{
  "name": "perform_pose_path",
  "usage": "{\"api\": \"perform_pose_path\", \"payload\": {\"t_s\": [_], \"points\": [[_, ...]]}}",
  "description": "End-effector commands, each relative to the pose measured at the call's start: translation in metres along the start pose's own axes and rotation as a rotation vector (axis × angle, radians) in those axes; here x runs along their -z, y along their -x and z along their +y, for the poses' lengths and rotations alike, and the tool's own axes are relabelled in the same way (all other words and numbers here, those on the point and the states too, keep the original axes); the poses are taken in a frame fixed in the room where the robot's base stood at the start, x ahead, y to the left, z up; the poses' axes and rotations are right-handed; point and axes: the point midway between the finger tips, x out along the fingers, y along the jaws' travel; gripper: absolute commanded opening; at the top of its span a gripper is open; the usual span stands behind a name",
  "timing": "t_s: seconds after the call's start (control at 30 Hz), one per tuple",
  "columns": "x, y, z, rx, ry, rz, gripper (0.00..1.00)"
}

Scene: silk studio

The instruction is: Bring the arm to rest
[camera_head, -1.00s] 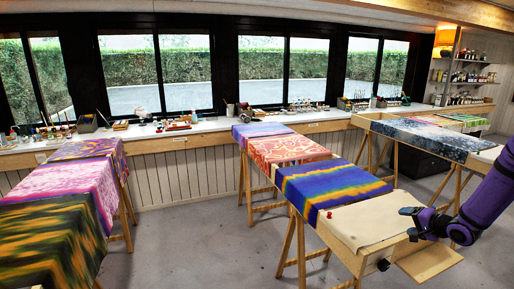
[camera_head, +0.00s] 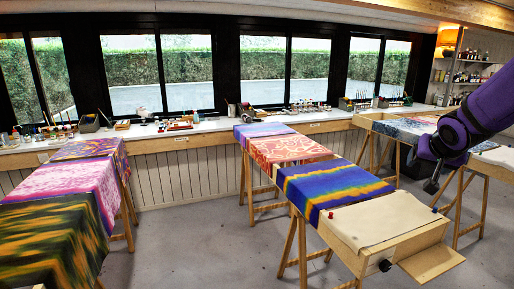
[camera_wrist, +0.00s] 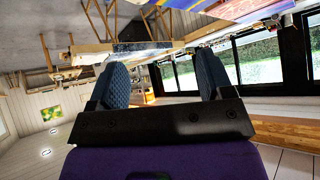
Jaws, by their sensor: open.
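My purple arm (camera_head: 485,108) comes in from the right edge in the head view. My gripper (camera_head: 431,186) hangs in the air to the right of the near table's bare end. In the wrist view my gripper (camera_wrist: 158,85) shows two blue textured fingers set wide apart, with nothing between them. The room appears upside down and tilted there.
The near table (camera_head: 385,222) carries dyed cloths and a small red object (camera_head: 331,215). Another cloth-covered table (camera_head: 70,190) stands at left. A long counter (camera_head: 200,130) with jars runs under the windows. Grey floor (camera_head: 205,235) between the tables is clear.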

Motion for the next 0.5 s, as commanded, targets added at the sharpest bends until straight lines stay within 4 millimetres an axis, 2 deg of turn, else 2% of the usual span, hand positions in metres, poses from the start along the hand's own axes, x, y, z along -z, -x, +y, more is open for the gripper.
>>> {"api": "perform_pose_path", "payload": {"t_s": [0.03,0.27,0.5], "points": [[-0.004,0.020,-0.003,-0.010,0.020,-0.004,0.74],[-0.036,0.095,-0.011,-0.038,0.113,-0.071,0.74],[-0.085,0.168,-0.014,-0.003,0.212,-0.166,0.74]]}}
